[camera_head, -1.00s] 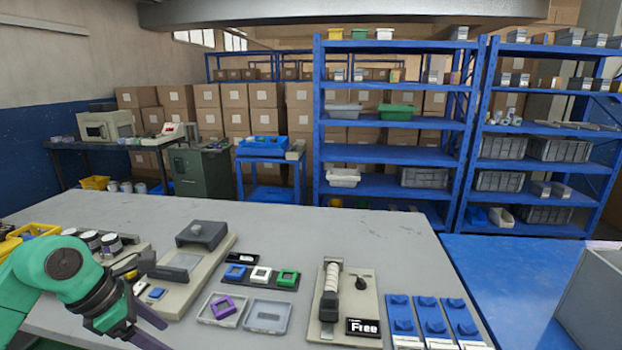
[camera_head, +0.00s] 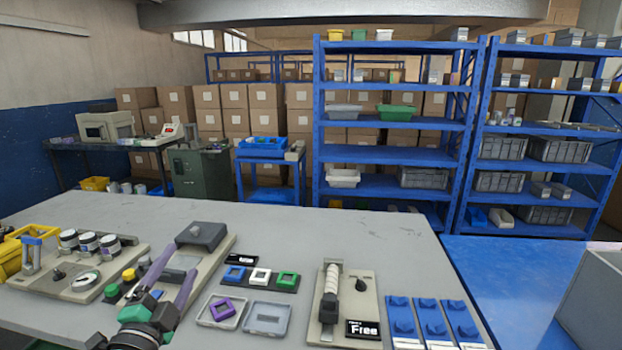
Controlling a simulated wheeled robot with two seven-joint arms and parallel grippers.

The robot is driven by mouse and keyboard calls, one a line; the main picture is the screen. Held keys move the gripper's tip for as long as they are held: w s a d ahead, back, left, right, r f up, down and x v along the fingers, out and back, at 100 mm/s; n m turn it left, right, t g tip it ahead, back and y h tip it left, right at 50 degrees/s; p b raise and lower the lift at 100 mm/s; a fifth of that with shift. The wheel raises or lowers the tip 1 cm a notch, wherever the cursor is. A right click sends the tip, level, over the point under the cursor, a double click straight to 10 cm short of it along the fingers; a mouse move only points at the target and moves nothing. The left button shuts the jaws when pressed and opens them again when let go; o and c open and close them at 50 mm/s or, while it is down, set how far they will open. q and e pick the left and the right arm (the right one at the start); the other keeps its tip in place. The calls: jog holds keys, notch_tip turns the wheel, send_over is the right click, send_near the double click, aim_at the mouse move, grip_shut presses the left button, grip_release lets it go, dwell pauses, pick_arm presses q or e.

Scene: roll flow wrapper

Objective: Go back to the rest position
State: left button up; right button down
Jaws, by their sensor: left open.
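My left gripper (camera_head: 180,268) reaches in from the bottom left, its two purple fingers spread apart and pointing away over the table. It is open, with nothing seen between the fingers. The fingers overlap the view of the beige press-like device (camera_head: 216,246); I cannot tell how high above it they are. The left arm behind the wrist is mostly below the picture edge. My right gripper is not in view.
On the grey table (camera_head: 300,220) stand a roller device (camera_head: 345,290) with a "Free" sign, blue blocks (camera_head: 433,313), two shallow trays (camera_head: 267,318), coloured square frames (camera_head: 260,276) and a station with jars (camera_head: 90,243). The table's far strip is clear.

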pick_arm(q)
jog(key=s+a+f+n+g+y, duration=0.15)
jog(key=s+f+n+g, duration=0.3)
jog(key=f, duration=0.55)
jog(key=s+a+f+n+g+y, duration=0.1)
jog(key=s+a+f+n+g, duration=0.15)
jog(key=f+n+g, duration=0.45)
jog(key=s+d+f+g+h, duration=0.1)
jog(key=s+d+f+g, duration=0.2)
jog(key=s+f, duration=0.4)
jog(key=s+d+f+g+h, duration=0.1)
jog(key=s+d+f+g, duration=0.15)
jog(key=s+f, duration=0.4)
notch_tip(320, 180, down, 18)
jog(key=s+r+p, duration=0.1)
jog(key=s+p, duration=0.1)
jog(key=s+a+f+g+p, duration=0.1)
jog(key=s+a+f+g, duration=0.1)
jog(key=s+f, duration=1.4)
jog(key=shift+s+a, duration=0.3)
jog(key=shift+s, duration=0.45)
